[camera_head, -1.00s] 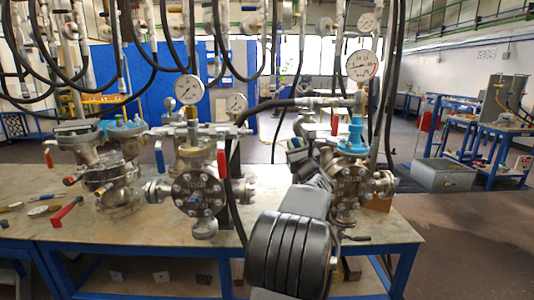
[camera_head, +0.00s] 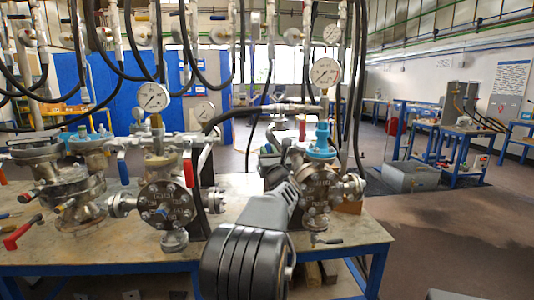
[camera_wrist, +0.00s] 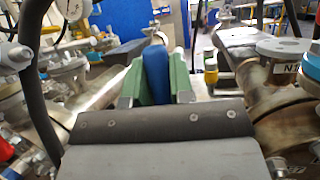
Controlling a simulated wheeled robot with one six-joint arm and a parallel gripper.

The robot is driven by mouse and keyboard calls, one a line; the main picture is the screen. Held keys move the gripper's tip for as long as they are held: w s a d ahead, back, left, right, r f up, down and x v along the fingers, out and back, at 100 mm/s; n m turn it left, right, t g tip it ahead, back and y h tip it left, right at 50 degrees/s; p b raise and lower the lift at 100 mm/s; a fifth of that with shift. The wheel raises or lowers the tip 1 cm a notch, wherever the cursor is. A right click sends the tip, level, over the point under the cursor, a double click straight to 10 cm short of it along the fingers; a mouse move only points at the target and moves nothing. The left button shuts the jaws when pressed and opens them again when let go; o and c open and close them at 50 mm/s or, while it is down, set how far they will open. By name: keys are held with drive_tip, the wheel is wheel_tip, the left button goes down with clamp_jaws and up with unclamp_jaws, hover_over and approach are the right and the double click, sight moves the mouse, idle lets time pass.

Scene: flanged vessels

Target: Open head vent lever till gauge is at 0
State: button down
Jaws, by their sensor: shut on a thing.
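A vessel (camera_head: 317,190) with a bolted flange stands on the right part of the bench. A blue fitting (camera_head: 320,140) and a round white gauge (camera_head: 325,73) rise above it. The gauge has a dark needle, but its reading is too small to tell. In the wrist view, my gripper (camera_wrist: 158,70) has its green fingers closed on both sides of a blue lever handle (camera_wrist: 155,68). In the head view, my arm reaches to the left side of this vessel and hides the lever there.
A second vessel (camera_head: 165,203) with its own gauge (camera_head: 153,97), a blue lever (camera_head: 123,167) and a red lever (camera_head: 188,173) stands to the left on the bench (camera_head: 120,248). Black hoses hang from above around the vessels. The floor at right is open.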

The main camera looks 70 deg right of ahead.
drive_tip(key=c, duration=1.2)
unclamp_jaws()
drive_tip(key=shift+w+r, duration=0.15)
drive_tip(key=shift+r, duration=0.1)
drive_tip(key=shift+o, duration=1)
drive_tip(key=shift+f, duration=0.15)
drive_tip(key=b+v, duration=0.1)
drive_tip(key=v, duration=1.2)
drive_tip(key=shift+s+a, duration=0.25)
drive_tip(key=shift+s, duration=0.05)
drive_tip(key=shift+f, duration=0.1)
